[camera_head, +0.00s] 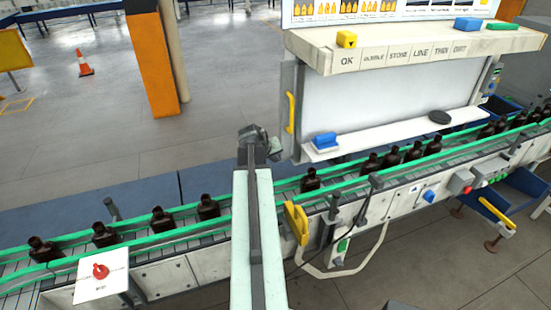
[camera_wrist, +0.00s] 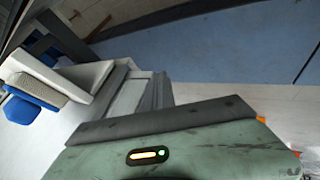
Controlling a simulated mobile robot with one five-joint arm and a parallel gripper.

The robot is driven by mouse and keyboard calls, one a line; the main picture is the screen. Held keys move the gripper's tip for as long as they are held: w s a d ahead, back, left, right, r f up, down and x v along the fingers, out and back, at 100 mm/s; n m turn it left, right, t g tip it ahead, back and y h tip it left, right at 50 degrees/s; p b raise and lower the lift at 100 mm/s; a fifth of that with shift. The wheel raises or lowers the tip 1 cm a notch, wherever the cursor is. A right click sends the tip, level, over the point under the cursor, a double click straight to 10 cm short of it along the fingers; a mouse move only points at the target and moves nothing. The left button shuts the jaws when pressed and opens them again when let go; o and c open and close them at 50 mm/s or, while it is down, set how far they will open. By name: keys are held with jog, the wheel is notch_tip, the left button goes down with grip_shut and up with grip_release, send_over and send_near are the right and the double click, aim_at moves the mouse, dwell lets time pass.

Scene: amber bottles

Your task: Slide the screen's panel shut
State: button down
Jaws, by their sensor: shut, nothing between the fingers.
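The screen (camera_head: 390,92) is a pale upright board behind the conveyor, under a labelled top ledge. A panel edge (camera_head: 287,82) with an upright yellow handle (camera_head: 291,112) shows at its left end. How far the panel stands open is hard to tell. My gripper (camera_head: 272,147) is shut and empty, just left of and below the handle, with a visible gap in the picture. In the wrist view, a green-grey housing with an orange light fills the bottom; the fingertips and handle cannot be made out clearly there.
A lower ledge (camera_head: 400,134) holds a blue block (camera_head: 325,141) and a dark disc (camera_head: 439,117); the block also shows in the wrist view (camera_wrist: 30,106). Several amber bottles (camera_head: 208,207) stand on the green-railed conveyor (camera_head: 150,240). Open floor lies behind, with an orange pillar (camera_head: 151,65).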

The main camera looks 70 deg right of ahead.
jog(key=w+a+r+p, duration=0.3)
jog(key=a+r+p, duration=0.5)
jog(key=shift+w+a, duration=0.15)
jog(key=shift+a, duration=0.15)
